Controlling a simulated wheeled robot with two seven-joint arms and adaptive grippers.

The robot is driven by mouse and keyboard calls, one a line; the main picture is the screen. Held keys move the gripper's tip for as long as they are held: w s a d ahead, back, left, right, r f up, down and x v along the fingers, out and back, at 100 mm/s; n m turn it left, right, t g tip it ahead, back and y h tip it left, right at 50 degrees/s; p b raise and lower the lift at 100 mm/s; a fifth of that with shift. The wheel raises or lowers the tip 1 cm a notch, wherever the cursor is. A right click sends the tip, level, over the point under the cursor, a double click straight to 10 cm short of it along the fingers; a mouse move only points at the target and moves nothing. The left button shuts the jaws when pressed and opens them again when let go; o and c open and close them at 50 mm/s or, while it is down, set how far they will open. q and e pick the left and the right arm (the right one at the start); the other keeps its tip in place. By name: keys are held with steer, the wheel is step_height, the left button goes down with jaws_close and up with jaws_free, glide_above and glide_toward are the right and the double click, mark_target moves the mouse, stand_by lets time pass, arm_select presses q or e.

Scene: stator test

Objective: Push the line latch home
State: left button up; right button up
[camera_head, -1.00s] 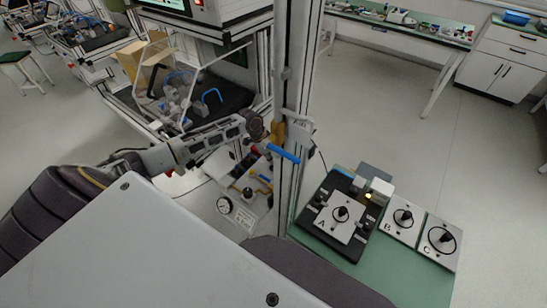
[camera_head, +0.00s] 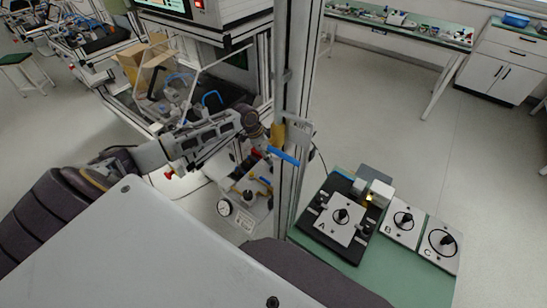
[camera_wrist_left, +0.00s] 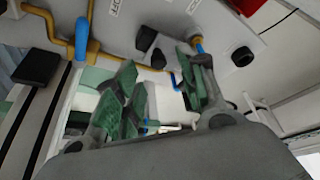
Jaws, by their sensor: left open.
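I cannot tell for certain which part is the line latch. In the head view a blue lever (camera_head: 284,156) sits on the upright metal post, just right of my left arm's far end. A blue handle on brass piping (camera_wrist_left: 82,38) shows at the upper left of the wrist view. My left gripper (camera_wrist_left: 160,88) is open in the wrist view, its green-padded fingers apart with nothing held between them. Its fingers point toward a pale panel with black knobs (camera_wrist_left: 146,38). In the head view its fingertips are hard to make out. My right gripper is not in view.
The metal post (camera_head: 292,110) stands close to the left arm. A gauge (camera_head: 224,208) is on the panel below. Right of the post, a green bench (camera_head: 395,275) carries plates A (camera_head: 341,216), B and C with black knobs.

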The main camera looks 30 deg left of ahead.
arm_select(q)
steer(key=v, duration=0.8)
steer(key=shift+r, duration=0.25)
steer(key=shift+a, duration=0.1)
steer(key=shift+s, duration=0.1)
stand_by(0.3)
